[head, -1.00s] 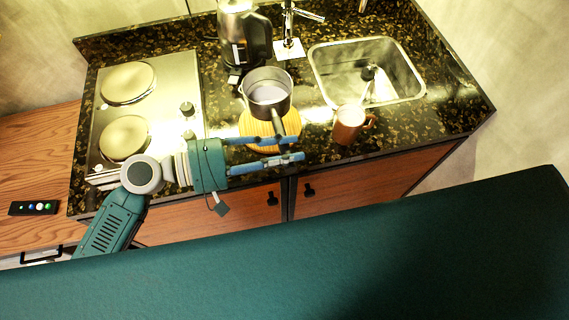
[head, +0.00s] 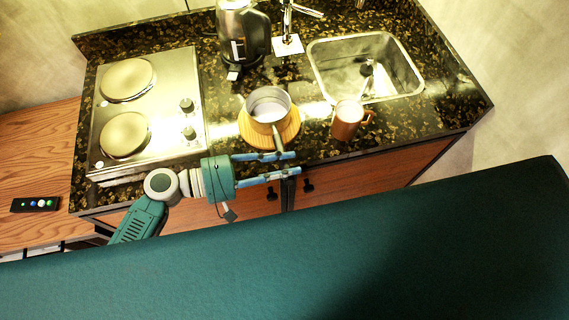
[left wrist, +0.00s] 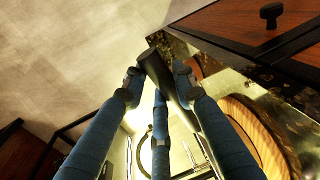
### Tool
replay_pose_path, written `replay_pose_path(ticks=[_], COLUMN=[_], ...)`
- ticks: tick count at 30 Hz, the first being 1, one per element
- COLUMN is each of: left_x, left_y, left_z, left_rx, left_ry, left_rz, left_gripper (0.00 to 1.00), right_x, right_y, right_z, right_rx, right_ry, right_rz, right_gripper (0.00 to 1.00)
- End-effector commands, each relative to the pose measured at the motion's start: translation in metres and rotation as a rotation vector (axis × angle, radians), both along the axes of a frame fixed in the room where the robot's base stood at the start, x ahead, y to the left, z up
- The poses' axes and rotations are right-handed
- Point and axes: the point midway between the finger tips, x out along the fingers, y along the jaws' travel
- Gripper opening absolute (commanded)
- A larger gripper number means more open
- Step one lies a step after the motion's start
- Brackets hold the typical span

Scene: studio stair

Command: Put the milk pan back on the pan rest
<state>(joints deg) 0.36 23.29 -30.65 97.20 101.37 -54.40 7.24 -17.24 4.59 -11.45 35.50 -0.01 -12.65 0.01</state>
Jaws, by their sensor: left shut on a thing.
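The milk pan (head: 268,108) is a small grey metal pan, upright, over the round wooden pan rest (head: 246,133) on the dark stone counter. I cannot tell whether its base touches the wood. Its dark handle points toward the counter's front edge. My left gripper (head: 288,163), with blue fingers, is shut on the handle at the front edge. In the left wrist view the dark handle (left wrist: 166,78) lies between the fingers of my left gripper (left wrist: 157,82), with the rest's wooden rim (left wrist: 262,140) at the right. My right gripper is not in view.
An orange-brown mug (head: 346,122) stands right of the rest. A kettle (head: 242,35) and tap (head: 288,35) are behind it. The sink (head: 400,92) is at the right, the two-plate hob (head: 165,110) at the left. A large teal surface (head: 300,250) fills the foreground.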

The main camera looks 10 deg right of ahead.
Motion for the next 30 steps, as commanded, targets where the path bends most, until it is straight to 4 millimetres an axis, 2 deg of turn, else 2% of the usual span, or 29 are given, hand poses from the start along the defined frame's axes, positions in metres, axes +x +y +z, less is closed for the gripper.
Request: replay_pose_path(ticks=[1, 3, 4, 15, 20, 30], left_x=[0.000, 0.000, 0.000, 0.000, -0.002, -0.007], left_y=[0.000, 0.000, 0.000, 0.002, 0.028, 0.096], left_z=[-0.002, -0.001, -0.001, 0.002, 0.000, 0.013], left_rx=[0.001, 0.001, 0.001, 0.002, 0.004, 0.003], left_ry=[0.000, 0.000, 0.000, 0.000, -0.001, 0.000], left_rz=[0.000, 0.000, 0.000, 0.001, 0.000, 0.001], left_gripper=[0.29, 0.43, 0.46, 0.46, 0.46, 0.46], right_x=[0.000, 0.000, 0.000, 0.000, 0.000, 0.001], right_y=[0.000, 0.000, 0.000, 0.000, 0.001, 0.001], right_z=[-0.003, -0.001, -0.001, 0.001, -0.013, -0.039], right_rx=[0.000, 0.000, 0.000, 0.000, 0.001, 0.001], right_ry=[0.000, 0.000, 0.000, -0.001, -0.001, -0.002], right_rz=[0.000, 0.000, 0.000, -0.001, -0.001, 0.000], right_gripper=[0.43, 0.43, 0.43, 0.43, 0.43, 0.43])
